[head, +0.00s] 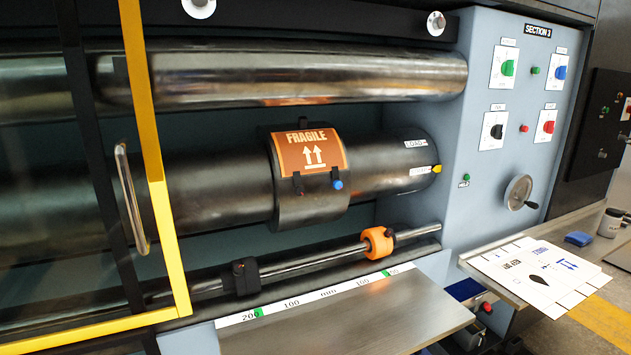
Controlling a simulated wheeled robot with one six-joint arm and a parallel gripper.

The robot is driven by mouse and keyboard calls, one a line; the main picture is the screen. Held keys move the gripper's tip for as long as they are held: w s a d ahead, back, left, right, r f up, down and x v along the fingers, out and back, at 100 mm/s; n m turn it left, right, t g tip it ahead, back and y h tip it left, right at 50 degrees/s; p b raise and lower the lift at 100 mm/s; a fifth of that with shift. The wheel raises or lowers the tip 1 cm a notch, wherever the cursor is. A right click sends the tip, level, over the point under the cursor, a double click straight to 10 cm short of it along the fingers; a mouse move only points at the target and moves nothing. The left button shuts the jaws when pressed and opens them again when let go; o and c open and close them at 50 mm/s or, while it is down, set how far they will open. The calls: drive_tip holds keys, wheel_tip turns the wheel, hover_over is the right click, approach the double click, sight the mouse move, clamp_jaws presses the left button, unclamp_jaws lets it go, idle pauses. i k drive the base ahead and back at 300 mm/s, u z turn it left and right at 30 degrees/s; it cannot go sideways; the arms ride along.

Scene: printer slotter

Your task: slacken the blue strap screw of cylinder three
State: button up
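The blue strap screw (337,184) is a small blue knob at the lower right of the orange FRAGILE plate (309,151). The plate lies on a dark band (310,209) around the middle black cylinder (390,172), in the machine section marked SECTION 3 (537,30). A dark clip or screw (298,184) sits at the plate's lower left. Whether the strap is tight or slack cannot be told. My gripper is not in view.
A yellow-edged guard frame (154,140) with a metal handle (130,198) stands at left. Below the cylinder runs a rod with an orange collar (378,241) and a black block (245,277). A steel shelf (370,318) lies in front. A handwheel (518,192) is at right.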

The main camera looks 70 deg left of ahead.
sight(337, 184)
drive_tip(key=u, duration=0.8)
drive_tip(key=i, duration=0.9)
drive_tip(key=u, duration=0.8)
